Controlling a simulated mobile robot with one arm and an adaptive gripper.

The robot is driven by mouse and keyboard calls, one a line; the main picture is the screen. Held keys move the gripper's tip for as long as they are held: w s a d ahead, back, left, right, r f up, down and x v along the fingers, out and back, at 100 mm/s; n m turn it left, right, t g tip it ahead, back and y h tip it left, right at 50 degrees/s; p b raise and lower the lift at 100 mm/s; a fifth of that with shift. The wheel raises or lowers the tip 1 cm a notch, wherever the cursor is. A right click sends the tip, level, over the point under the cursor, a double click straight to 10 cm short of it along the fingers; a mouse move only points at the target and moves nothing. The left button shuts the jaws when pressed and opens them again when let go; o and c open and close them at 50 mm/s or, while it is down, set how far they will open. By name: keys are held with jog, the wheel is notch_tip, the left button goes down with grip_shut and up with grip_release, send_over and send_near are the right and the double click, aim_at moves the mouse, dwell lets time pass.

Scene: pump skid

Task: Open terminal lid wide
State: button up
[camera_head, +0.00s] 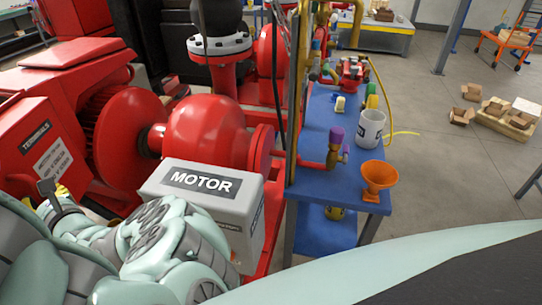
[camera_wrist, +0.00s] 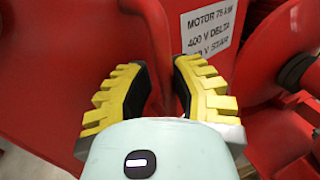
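The red terminal box (camera_head: 22,115) stands at the left in the head view. It bears a "TERMINALS" label (camera_head: 35,137) and a white motor rating plate below it. My gripper (camera_head: 60,192) is low beside this box, partly hidden by my arm. In the wrist view the rating plate (camera_wrist: 212,28) is at the upper right. My gripper's yellow, black-padded fingers (camera_wrist: 158,92) are apart, with a narrow red edge or bar between them. Contact with it is unclear. A broad red surface (camera_wrist: 60,50) fills the left; I cannot tell whether it is the lid.
A grey box marked "MOTOR" (camera_head: 202,183) stands close to the right of my arm. The red motor and pump parts (camera_head: 207,130) are behind it.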

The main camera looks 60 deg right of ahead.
jog(key=o, duration=0.4)
jog(key=shift+d+f, duration=0.1)
jog(key=shift+d, duration=0.05)
jog(key=shift+s, duration=0.1)
jog(key=shift+d+r, duration=0.1)
jog(key=shift+r, duration=0.15)
send_near(6, 153)
jog(key=shift+w+f, duration=0.1)
jog(key=shift+w, duration=1.2)
jog(key=shift+w+f, duration=0.15)
jog(key=shift+w, duration=1.15)
jog(key=shift+r, duration=0.3)
jog(key=shift+s, duration=0.15)
